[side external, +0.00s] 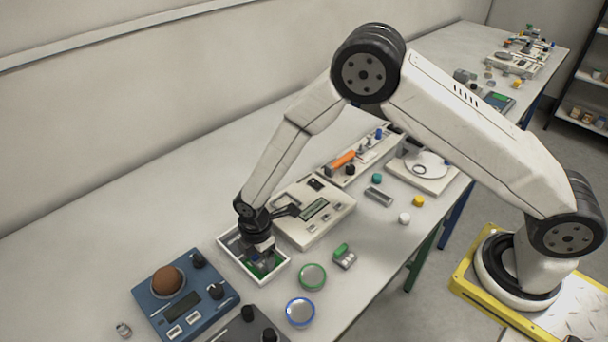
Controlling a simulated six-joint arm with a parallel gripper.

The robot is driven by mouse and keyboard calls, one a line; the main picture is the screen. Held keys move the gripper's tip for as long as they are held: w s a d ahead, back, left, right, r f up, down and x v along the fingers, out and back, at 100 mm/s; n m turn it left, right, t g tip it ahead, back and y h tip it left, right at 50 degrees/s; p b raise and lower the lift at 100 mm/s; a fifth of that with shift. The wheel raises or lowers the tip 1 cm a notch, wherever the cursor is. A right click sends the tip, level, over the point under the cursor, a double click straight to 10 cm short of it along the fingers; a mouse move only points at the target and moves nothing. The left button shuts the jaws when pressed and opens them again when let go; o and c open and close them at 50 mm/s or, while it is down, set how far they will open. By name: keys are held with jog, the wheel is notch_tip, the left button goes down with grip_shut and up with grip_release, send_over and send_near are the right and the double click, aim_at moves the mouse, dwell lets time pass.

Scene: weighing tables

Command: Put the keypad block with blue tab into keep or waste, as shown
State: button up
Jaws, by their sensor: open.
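My gripper (264,253) points down into a white-walled tray (283,271), and its jaws are open. Green and grey items (261,268) lie in the tray below it. The jaws partly hide them, and I cannot tell if one is a keypad block with a blue tab. A small grey block with a green tab (343,256) lies on the table right of the tray. A round dish with a green rim (312,276) and one with a blue rim (300,311) stand in front. I see no labels for keep or waste.
A blue scale (178,298) bearing a brown ball stands left of the tray, a dark device (245,326) in front. A beige instrument (312,211) stands just behind the tray. Small loose pieces, including a white cylinder (404,218), lie to the right. The table's back left is clear.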

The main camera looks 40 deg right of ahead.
aim_at(261, 261)
notch_tip(261, 261, up, 12)
jog(key=shift+f, duration=0.15)
dwell(0.5)
dwell(0.5)
jog(key=s+d+r+m+t, duration=0.1)
jog(key=s+d+r+m, duration=0.2)
jog(key=s+d+m, duration=0.4)
jog(key=s+d+r+m+t, duration=0.1)
jog(key=s+d+r+m, duration=0.3)
jog(key=s+d+m, duration=0.3)
jog(key=d+m, duration=0.4)
jog(key=d, duration=0.1)
jog(key=shift+s+t, duration=0.2)
jog(key=shift+t, duration=0.1)
